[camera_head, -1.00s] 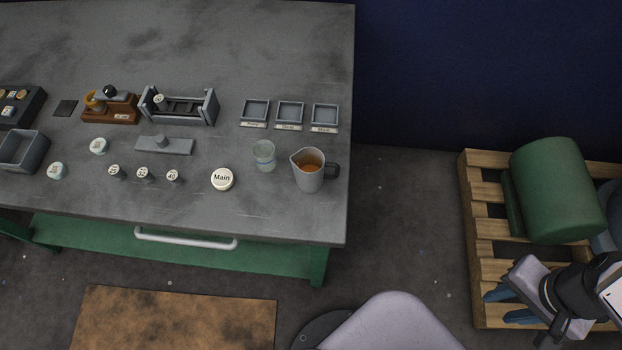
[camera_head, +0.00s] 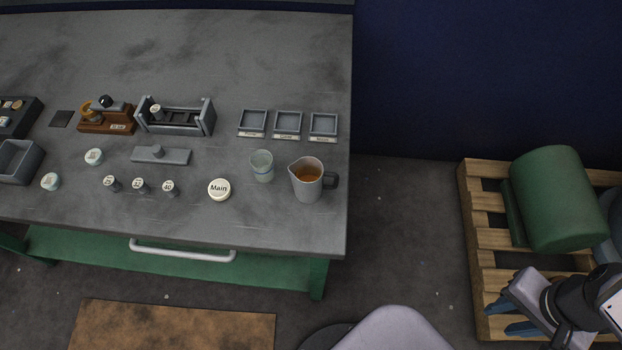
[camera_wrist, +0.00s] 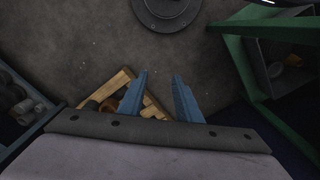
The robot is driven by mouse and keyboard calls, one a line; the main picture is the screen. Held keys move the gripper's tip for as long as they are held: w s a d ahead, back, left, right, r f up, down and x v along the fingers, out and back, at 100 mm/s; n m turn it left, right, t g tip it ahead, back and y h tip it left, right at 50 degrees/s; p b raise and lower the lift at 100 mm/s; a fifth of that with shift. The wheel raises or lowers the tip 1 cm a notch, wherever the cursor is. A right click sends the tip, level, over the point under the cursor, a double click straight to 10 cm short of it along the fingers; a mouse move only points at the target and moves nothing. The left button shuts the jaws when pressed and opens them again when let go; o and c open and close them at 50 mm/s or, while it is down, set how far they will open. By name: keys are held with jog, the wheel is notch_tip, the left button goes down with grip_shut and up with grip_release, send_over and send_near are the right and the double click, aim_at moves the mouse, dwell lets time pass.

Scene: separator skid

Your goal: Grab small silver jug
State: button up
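The small silver jug (camera_head: 305,186) stands upright near the right front corner of the grey workbench in the head view. It holds an amber-brown liquid, its spout points left and its dark handle points right. My gripper (camera_head: 508,304) is at the lower right of the head view, over the pallet side and well away from the jug. In the wrist view my gripper (camera_wrist: 160,95) has its two blue fingers apart with nothing between them. The jug does not show in the wrist view.
A clear glass (camera_head: 262,166) stands just left of the jug. A round "Main" disc (camera_head: 219,189) lies further left, and three small labelled trays (camera_head: 288,123) sit behind. A wooden pallet (camera_head: 483,238) with a green cylinder (camera_head: 558,198) is on the floor at right.

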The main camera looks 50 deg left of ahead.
jog(key=shift+c, duration=0.2)
jog(key=w+a+r+n+p, duration=0.1)
jog(key=w+a+r+n, duration=0.15)
jog(key=a, duration=0.25)
jog(key=w+a+r+n+p, duration=0.1)
jog(key=w+a+r+n, duration=0.1)
jog(key=a+n, duration=0.15)
notch_tip(320, 180, up, 9)
jog(key=n+p, duration=0.3)
jog(key=n, duration=1.1)
send_over(337, 176)
jog(key=shift+w+a+f, duration=0.1)
jog(key=shift+w+f, duration=0.1)
jog(key=shift+s+f+p, duration=0.1)
jog(key=shift+f+p, duration=0.65)
jog(key=shift+f, duration=2.9)
grip_shut()
